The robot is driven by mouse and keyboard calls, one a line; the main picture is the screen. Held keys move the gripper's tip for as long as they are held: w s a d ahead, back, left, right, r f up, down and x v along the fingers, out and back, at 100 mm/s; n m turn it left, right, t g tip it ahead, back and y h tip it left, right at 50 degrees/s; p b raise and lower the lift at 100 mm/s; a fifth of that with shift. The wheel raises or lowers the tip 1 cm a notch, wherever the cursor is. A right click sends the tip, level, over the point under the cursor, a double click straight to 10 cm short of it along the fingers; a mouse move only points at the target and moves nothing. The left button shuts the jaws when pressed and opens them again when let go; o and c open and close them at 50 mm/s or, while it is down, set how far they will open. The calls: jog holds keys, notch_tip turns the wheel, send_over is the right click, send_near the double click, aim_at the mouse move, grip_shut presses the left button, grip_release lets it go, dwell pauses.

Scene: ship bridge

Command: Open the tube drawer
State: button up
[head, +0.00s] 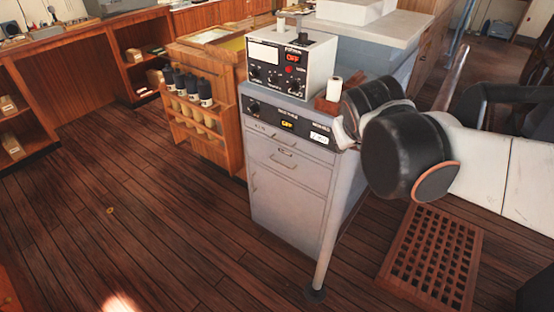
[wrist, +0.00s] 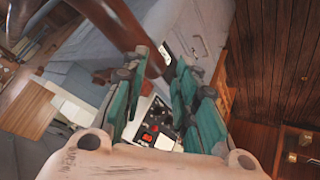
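The grey cabinet (head: 285,210) stands at the centre of the head view, its front facing left. It has drawer fronts with metal handles: a shallow upper drawer (head: 305,154), a deeper drawer (head: 305,173) below it, and a larger panel beneath. All look closed. I cannot tell which is the tube drawer. In the wrist view the pale grey front (wrist: 195,25) shows upper right of centre, beyond the fingertips. My gripper (wrist: 160,78) has its teal fingers spread apart with nothing between them. In the head view my black arm joints largely hide it, beside the cabinet's right edge.
A control box (head: 290,60) with a red OFF display sits on the cabinet, beside a white roll (head: 334,88). A wooden rack (head: 205,112) with dark bottles stands to the left. A pole (head: 335,235) meets the floor by the cabinet's front corner. Floor at left is clear.

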jog(key=w+a+n+t+h+p, duration=0.1)
jog(key=w+a+n+p, duration=0.2)
jog(key=w, duration=1)
jog(key=w+a+f+n+h+b, duration=0.1)
jog(key=w+a+f+h, duration=0.1)
jog(key=w+a+f, duration=0.6)
jog(key=w+a+f+n+t+h+b, duration=0.15)
jog(key=a+f, duration=0.25)
jog(key=f, duration=0.5)
jog(key=a+f+n+h, duration=0.1)
jog(key=a+f+h, duration=0.15)
jog(key=f, duration=0.75)
jog(key=w+a+f+n+t+h+b, duration=0.1)
jog(key=a+f, duration=0.3)
jog(key=f, duration=0.5)
jog(key=b+x, duration=0.3)
jog(key=x, duration=1)
jog(key=shift+w, duration=0.3)
grip_shut()
